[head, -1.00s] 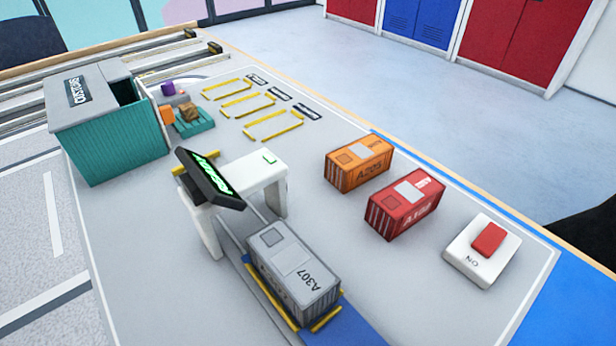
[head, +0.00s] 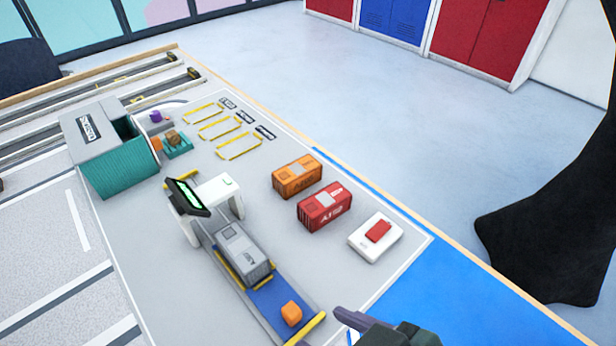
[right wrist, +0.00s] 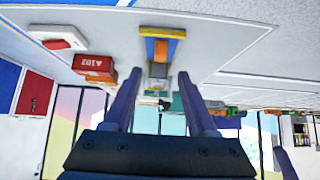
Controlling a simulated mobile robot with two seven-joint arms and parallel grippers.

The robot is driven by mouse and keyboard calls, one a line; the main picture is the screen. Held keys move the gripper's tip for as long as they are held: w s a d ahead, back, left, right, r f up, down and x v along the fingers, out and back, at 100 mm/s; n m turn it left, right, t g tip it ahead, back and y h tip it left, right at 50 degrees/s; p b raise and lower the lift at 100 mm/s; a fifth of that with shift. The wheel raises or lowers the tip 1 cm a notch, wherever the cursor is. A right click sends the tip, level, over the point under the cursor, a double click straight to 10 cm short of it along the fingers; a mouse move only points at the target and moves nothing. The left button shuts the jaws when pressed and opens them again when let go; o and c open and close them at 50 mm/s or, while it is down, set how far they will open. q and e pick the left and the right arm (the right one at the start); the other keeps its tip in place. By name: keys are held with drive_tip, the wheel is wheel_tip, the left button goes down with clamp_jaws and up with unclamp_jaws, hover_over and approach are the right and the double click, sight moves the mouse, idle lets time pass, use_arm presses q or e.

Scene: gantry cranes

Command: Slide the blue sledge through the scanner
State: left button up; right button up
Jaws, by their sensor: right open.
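The blue sledge (head: 267,297) lies on a grey track and carries a grey container (head: 243,252) between yellow bars. An orange block (head: 291,313) stands on the sledge's near end. The scanner (head: 217,191), a white arch with a dark screen showing green marks, stands over the track just beyond the container. My right gripper (head: 345,323) is at the bottom edge of the head view, right of the sledge's near end and apart from it. In the right wrist view its fingers (right wrist: 158,76) are open and empty, with the orange block (right wrist: 161,50) beyond them. My left gripper is out of view.
Orange (head: 297,177) and red (head: 324,207) containers and a white box with a red button (head: 376,237) stand right of the track. A teal customs shed (head: 125,165) stands at the left. Yellow-marked bays (head: 220,128) at the back are empty.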

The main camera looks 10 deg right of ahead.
sight(292, 311)
drive_tip(key=b+x, duration=0.4)
drive_tip(key=x, duration=0.5)
drive_tip(key=shift+w+a, duration=0.1)
drive_tip(key=shift+a, duration=0.05)
drive_tip(key=shift+w+a+f+b, duration=0.25)
drive_tip(key=shift+w+f+b, duration=0.1)
drive_tip(key=shift+b, duration=0.1)
clamp_jaws()
idle(0.8)
